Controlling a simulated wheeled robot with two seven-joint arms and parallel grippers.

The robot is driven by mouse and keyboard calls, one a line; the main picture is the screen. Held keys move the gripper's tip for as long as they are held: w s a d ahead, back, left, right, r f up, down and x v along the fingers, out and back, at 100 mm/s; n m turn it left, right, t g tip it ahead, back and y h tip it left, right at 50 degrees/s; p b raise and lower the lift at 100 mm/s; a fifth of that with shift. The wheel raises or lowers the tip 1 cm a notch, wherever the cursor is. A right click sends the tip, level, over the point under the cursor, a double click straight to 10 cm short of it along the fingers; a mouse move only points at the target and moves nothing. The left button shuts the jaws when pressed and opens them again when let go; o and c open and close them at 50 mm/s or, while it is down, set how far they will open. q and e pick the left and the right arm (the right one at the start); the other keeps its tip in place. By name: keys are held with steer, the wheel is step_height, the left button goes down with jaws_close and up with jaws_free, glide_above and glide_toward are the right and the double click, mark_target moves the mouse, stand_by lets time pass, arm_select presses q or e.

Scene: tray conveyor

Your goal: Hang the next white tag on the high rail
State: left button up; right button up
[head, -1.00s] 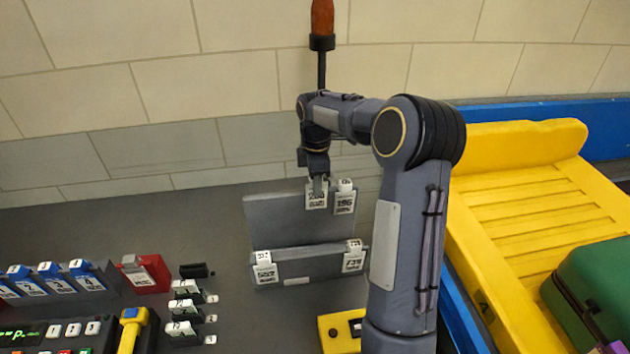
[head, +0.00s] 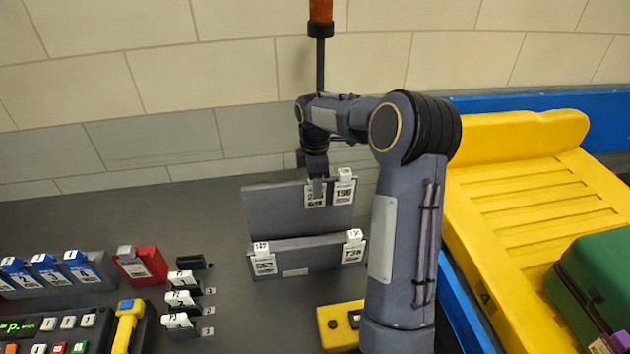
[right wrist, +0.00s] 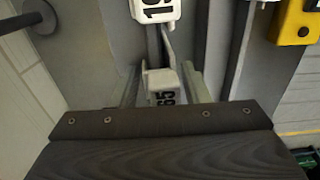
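My right gripper (head: 317,188) is shut on a white tag (head: 315,199) at the high rail (head: 272,192) of the grey rack. In the right wrist view the fingers (right wrist: 164,88) stand either side of this tag's top (right wrist: 165,86), marked 65. Another white tag (head: 344,190) hangs just right of it on the high rail; it also shows in the right wrist view (right wrist: 155,10). Two white tags (head: 263,262) (head: 353,250) hang on the low rail. Several white tags (head: 181,298) sit on a dark stand at lower left. My left gripper is not in view.
Blue-topped tags (head: 45,268) and a red block (head: 140,266) stand at left, behind a control panel (head: 60,328). A yellow box (head: 338,322) is in front of the rack. A yellow tray (head: 510,190) holding a green case (head: 595,275) is at right.

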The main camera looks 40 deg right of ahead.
steer(key=shift+o, duration=0.8)
step_height(320, 180, up, 8)
steer(key=shift+f+b, duration=0.25)
steer(key=shift+b, duration=0.2)
steer(key=shift+r, duration=0.15)
steer(key=shift+s+a+r, duration=0.25)
steer(key=shift+r, duration=0.05)
steer(key=s+a+r+m+t+y, duration=0.1)
steer(key=s+a+r+m+t, duration=0.15)
steer(key=s+a, duration=0.3)
steer(key=s+a+r+m+t+y, duration=0.1)
steer(key=s+a+r+m, duration=0.1)
steer(key=s+a+m, duration=0.4)
steer(key=s+a+f+m+t+y, duration=0.1)
steer(key=s+a+f+m, duration=0.1)
steer(key=s, duration=0.5)
steer(key=s+a+f+m+t, duration=0.1)
steer(key=s+a+f+m, duration=0.2)
steer(key=s+a, duration=0.4)
steer(key=shift+s+a+f+y, duration=0.15)
steer(key=shift+f+y, duration=0.25)
steer(key=shift+f, duration=0.5)
